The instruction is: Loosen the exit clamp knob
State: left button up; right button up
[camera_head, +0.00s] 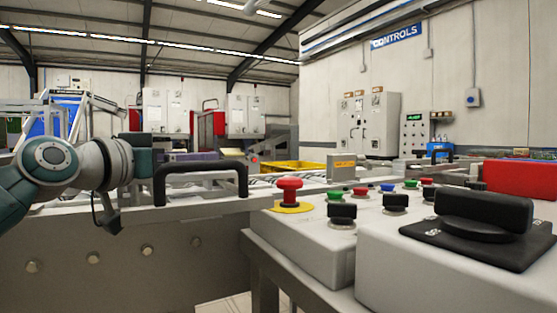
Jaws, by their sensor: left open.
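My left gripper (107,216) hangs at the left, at the end of my teal and grey arm, in front of the conveyor's near side rail. It is open, with dark fingers pointing down, and nothing shows between them. I cannot tell for sure which part is the exit clamp knob. My right gripper is not in view.
A black handle (201,168) arches over the rail right of my gripper. A grey control console with a red mushroom button (289,189), small coloured buttons and a large black rotary switch (483,212) fills the right front. A yellow crate (292,167) stands behind.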

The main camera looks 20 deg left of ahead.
pick_arm(q)
jog(key=shift+w+d, duration=0.1)
jog(key=shift+w, duration=0.45)
